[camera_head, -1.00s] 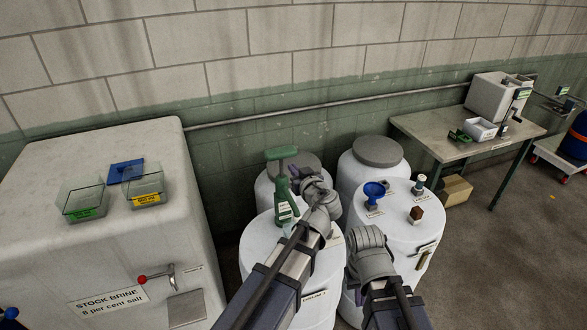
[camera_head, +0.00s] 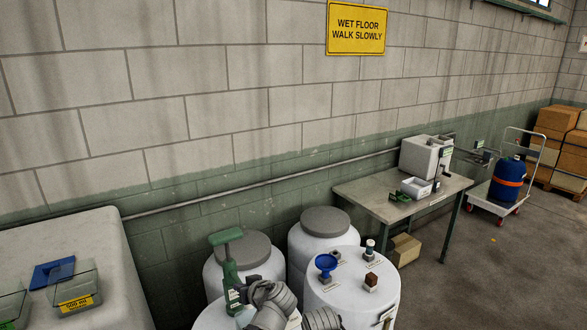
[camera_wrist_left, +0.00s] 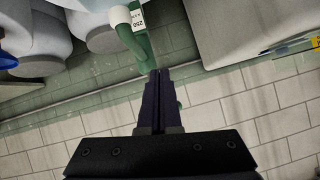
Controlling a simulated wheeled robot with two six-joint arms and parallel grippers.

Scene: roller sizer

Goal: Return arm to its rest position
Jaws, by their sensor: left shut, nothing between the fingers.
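My left gripper (camera_wrist_left: 158,76) is shut and empty, its dark fingers together in the left wrist view. In the head view my left arm shows at the bottom edge, over a white drum (camera_head: 215,317). Its grey wrist is close beside a green hand pump (camera_head: 232,272); I cannot tell whether they touch. The pump also shows beyond the fingertips in the left wrist view (camera_wrist_left: 137,42). A grey piece of my right arm shows at the bottom edge, with its gripper out of sight.
A blue funnel (camera_head: 326,263) and small items stand on the right drum (camera_head: 345,290). Two grey-lidded drums stand behind. A pale tank (camera_head: 75,235) with trays (camera_head: 75,290) is at left, a workbench (camera_head: 365,198) at right.

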